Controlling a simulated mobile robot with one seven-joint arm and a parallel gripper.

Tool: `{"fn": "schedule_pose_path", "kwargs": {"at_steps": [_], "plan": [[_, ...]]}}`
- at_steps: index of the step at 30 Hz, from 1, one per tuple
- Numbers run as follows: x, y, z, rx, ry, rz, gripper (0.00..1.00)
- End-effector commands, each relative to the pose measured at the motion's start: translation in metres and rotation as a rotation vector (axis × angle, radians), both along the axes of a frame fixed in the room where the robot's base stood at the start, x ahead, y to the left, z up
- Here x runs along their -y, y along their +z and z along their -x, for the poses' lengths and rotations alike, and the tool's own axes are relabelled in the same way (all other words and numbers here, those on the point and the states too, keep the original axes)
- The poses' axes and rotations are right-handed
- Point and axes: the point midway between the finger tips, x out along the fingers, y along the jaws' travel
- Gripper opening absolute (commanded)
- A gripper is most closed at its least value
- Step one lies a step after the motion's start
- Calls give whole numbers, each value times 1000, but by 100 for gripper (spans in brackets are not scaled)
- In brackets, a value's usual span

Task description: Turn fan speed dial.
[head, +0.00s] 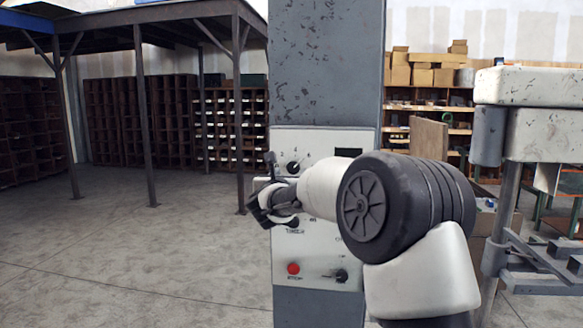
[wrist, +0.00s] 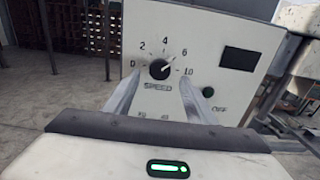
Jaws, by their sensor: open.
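The fan speed dial (wrist: 159,69) is a black knob on a white control panel (wrist: 120,45), with a scale from 0 to 10 and the word SPEED under it. Its pointer line aims up and right, near 6. In the head view the dial (head: 293,168) sits near the top of the panel (head: 325,142). My gripper (wrist: 158,88) is open, its two fingers reaching toward the panel, one on each side below the dial. I cannot tell from the wrist view whether they touch it. In the head view my gripper (head: 266,186) is at the panel's left edge, beside and slightly below the dial.
The panel is on a grey column (head: 325,70). It also bears a dark display (wrist: 240,59), a green button (wrist: 209,92), a red stop button (head: 293,268) and a lower black knob (head: 341,275). The floor at left is clear.

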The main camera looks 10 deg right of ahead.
Motion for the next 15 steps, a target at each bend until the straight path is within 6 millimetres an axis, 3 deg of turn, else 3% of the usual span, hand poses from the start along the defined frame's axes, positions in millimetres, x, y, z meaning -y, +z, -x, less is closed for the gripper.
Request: {"fn": "schedule_pose_path", "kwargs": {"at_steps": [6,15], "plan": [[9,1,-30,-1,0,-1,51],[12,0,-39,0,1,1,51]]}}
